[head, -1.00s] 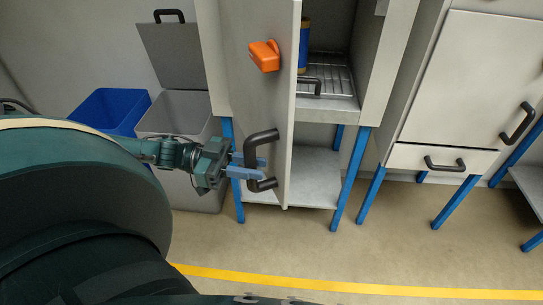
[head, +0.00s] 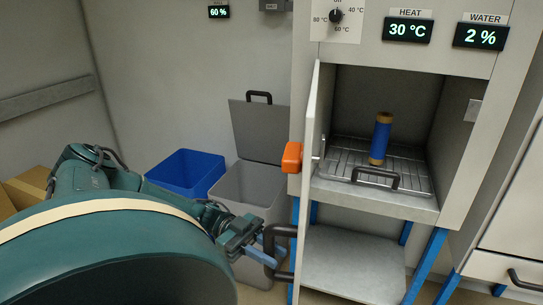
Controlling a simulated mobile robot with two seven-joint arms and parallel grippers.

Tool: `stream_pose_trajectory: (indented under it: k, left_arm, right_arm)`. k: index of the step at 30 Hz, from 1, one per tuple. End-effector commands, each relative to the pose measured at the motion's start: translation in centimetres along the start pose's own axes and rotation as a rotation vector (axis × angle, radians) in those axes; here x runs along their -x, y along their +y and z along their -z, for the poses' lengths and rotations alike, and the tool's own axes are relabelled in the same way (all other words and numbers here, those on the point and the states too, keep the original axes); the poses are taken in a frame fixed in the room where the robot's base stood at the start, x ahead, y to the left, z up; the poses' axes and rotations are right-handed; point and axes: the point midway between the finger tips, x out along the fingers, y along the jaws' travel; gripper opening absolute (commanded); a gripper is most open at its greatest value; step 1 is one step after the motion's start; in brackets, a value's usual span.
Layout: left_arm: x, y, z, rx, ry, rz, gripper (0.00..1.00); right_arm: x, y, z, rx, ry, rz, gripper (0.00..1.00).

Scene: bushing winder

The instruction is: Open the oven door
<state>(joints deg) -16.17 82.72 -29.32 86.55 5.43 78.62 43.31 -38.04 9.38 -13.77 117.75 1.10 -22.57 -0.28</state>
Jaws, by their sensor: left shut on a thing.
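The oven door (head: 313,136) stands wide open, swung out to the left and seen nearly edge-on in the head view. An orange latch handle (head: 292,157) sits on its outer face. Lower down is the door's dark curved handle (head: 280,231). My left gripper (head: 268,249) is shut on this door handle, its blue fingers around the bar. The oven chamber (head: 385,100) is exposed, with a wire rack (head: 411,174) inside. A blue bushing with tan ends (head: 380,140) stands upright on the rack. My right gripper is not in view.
A blue bin (head: 186,172) and a grey bin (head: 245,190) with its lid raised stand left of the oven. A lower shelf (head: 350,265) lies under the chamber between blue legs. A neighbouring cabinet (head: 515,215) stands at the right.

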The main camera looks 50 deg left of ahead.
Motion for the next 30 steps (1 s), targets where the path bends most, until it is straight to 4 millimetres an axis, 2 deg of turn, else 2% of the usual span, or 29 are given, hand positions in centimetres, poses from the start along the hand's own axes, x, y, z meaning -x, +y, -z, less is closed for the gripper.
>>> stream_pose_trajectory:
  k: [2,3,10,20,23,30]
  left_arm:
    - [0.0,0.0,0.0,0.000,0.000,0.001,0.00]
    - [0.0,0.0,0.0,0.000,0.000,0.001,0.23]
    - [0.0,-0.1,0.0,-0.001,0.000,0.001,0.42]
    - [0.6,-0.1,-0.1,0.000,-0.002,0.002,0.42]
    - [1.9,-0.1,-0.2,0.001,-0.004,0.003,0.42]
    - [7.2,-0.1,-0.3,0.000,-0.005,0.005,0.42]
  right_arm:
    - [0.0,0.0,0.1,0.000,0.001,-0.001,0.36]
    - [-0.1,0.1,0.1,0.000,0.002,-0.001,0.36]
    - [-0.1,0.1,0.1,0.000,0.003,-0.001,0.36]
    - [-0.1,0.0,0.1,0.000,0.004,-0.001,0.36]
    - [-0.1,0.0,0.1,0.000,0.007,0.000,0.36]
    - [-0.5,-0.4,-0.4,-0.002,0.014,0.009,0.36]
